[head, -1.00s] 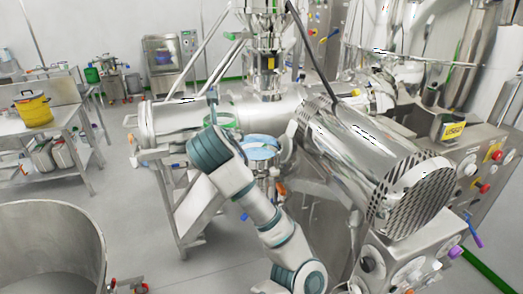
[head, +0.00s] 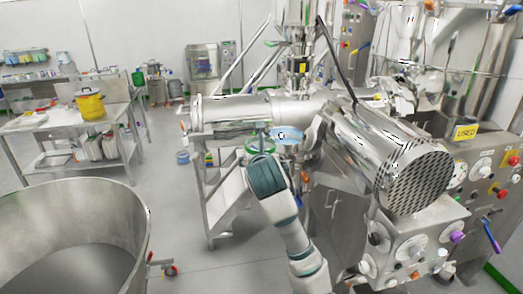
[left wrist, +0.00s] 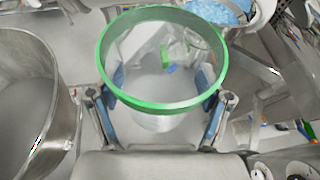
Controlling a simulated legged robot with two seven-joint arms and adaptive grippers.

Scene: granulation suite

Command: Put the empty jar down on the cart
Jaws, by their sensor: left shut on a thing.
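The empty jar is clear with a green rim (left wrist: 163,106). In the left wrist view I look down into its open mouth, between the two fingers of my left gripper (left wrist: 163,100). The fingers are shut on the jar's sides. In the head view, the jar's green rim (head: 250,150) shows just beyond my left wrist, and the gripper is mostly hidden behind that wrist. The jar is in front of the horizontal steel cylinder. A steel shelved table (head: 50,123) stands at the left; I cannot tell whether it is the cart. My right gripper is out of view.
A large open steel vat (head: 128,200) fills the lower left. A yellow pot (head: 90,104) stands on the shelved table. Blue material (head: 286,135) lies close beside the jar. The granulation machine (head: 400,160) takes up the right. Grey floor (head: 170,185) is clear between vat and table.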

